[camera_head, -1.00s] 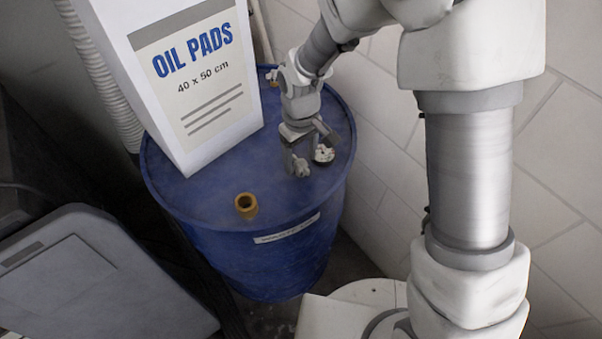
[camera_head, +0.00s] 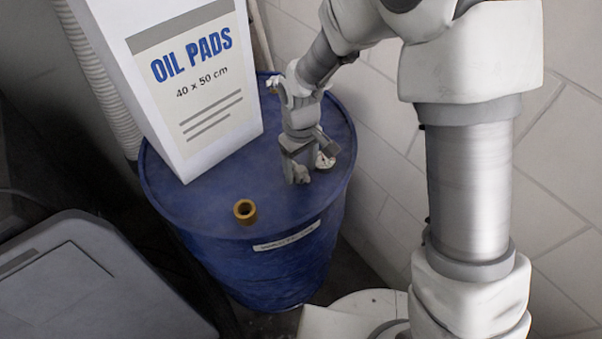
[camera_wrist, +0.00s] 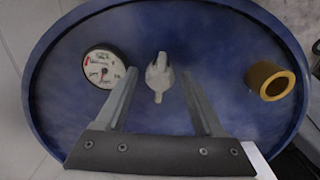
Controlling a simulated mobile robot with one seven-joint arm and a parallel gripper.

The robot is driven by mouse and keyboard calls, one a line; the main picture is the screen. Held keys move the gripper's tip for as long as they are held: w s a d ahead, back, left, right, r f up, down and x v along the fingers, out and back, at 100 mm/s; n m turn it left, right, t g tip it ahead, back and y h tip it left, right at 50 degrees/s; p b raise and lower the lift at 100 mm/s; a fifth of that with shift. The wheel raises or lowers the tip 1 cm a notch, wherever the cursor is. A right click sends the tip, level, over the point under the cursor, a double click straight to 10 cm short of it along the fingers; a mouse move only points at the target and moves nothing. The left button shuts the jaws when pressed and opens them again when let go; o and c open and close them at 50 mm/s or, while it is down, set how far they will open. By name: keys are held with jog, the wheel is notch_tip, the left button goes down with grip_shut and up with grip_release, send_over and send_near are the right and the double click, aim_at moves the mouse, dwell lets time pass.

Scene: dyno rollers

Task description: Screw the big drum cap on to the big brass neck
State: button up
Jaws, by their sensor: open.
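The blue drum (camera_head: 215,215) has a brass neck (camera_head: 245,211) standing open near the front of its lid. The neck is at the right in the wrist view (camera_wrist: 270,80). A pale grey cap with a raised ridge (camera_wrist: 159,80) shows between my finger ends in the wrist view. In the head view it is partly hidden by my gripper (camera_head: 308,164). My gripper is open and points down over the lid, behind and right of the neck. A clear gap shows between each finger and the cap; I cannot tell how far down the fingers reach.
A round dial gauge (camera_wrist: 104,66) sits on the lid close to one finger. A tall white OIL PADS box (camera_head: 200,100) stands on the lid's left. A small fitting (camera_head: 272,82) is at the back. A tiled wall (camera_head: 375,160) is close on the right.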

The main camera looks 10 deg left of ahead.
aim_at(300, 169)
grip_shut()
jog(key=shift+r+p, duration=2.15)
jog(key=shift+r, duration=0.9)
jog(key=shift+a, duration=0.1)
